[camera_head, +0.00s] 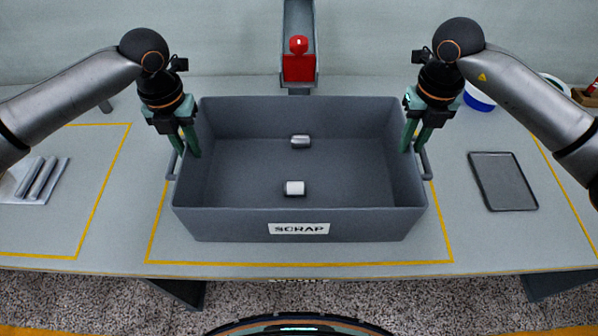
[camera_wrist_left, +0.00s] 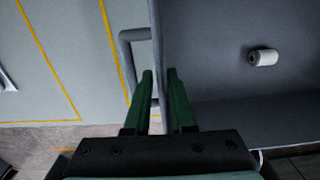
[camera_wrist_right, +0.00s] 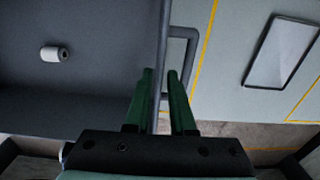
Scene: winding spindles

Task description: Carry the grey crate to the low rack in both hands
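The grey crate (camera_head: 300,225), with a SCRAP label on its front, sits level at the middle of the table inside a yellow outline. It holds a white roll (camera_head: 294,188) and a small metal cylinder (camera_head: 300,141). My left gripper (camera_head: 186,150) is at the left wall, by the left handle (camera_wrist_left: 126,70). My right gripper (camera_head: 411,148) is at the right wall, by the right handle (camera_wrist_right: 188,65). In each wrist view the wall's rim runs between the two fingers. Whether the fingers press on it cannot be told. The low rack is not in view.
A dark tray (camera_head: 503,181) lies right of the crate. Several grey bars (camera_head: 40,180) lie on a plate at far left. A red block (camera_head: 299,68) on a grey channel stands behind the crate. A blue and white container (camera_head: 479,99) is at back right. The table's front edge is close.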

